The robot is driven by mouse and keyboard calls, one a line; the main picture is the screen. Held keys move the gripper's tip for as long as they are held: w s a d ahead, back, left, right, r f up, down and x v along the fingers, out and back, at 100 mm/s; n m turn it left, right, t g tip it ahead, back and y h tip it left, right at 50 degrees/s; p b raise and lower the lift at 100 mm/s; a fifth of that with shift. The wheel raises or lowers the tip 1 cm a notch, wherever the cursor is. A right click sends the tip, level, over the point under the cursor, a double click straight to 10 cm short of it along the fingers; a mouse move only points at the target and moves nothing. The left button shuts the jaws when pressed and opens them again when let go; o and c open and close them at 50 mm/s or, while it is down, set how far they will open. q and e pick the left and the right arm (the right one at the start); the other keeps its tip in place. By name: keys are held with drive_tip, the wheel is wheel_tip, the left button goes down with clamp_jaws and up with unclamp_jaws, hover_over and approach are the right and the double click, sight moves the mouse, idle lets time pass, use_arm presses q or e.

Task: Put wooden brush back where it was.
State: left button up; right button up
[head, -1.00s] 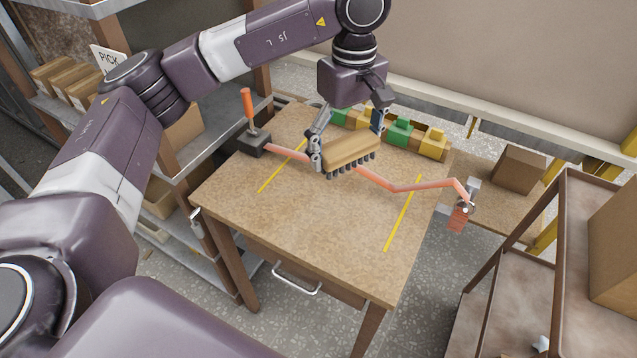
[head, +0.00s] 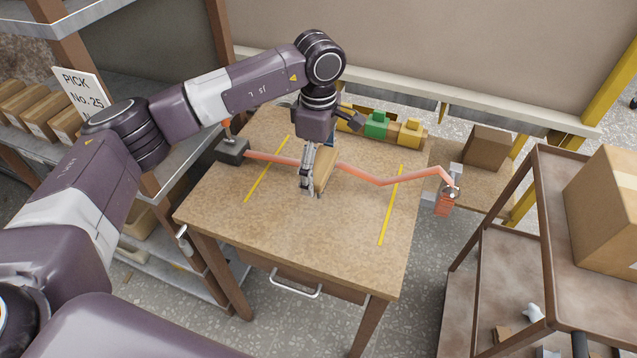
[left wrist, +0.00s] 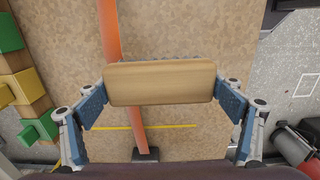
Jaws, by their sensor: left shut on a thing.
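The wooden brush (left wrist: 160,84) is a pale wooden block, with dark bristles just showing along its far edge in the left wrist view. My left gripper (head: 318,172) is shut on it, with one blue-padded finger at each end of the block. In the head view the brush (head: 325,168) is seen nearly end-on, over the middle of the wooden table (head: 300,225), close to an orange-red bent bar (head: 365,178). I cannot tell whether its bristles touch the table. My right gripper is not in view.
The bar runs from a dark block (head: 232,151) to a clamp-like piece (head: 446,203) at the right edge. Yellow lines (head: 391,205) mark the tabletop. Green and yellow blocks (head: 377,124) stand at the back. The table's front is clear. A brown cart (head: 480,262) stands at right.

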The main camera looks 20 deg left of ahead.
use_arm(q)
drive_tip(key=shift+f+p, duration=0.35)
drive_tip(key=shift+f, duration=2.85)
drive_tip(key=shift+f, duration=0.2)
drive_tip(key=o, duration=1.1)
drive_tip(key=shift+o, duration=0.2)
drive_tip(key=shift+r, duration=0.1)
drive_tip(key=shift+r, duration=0.1)
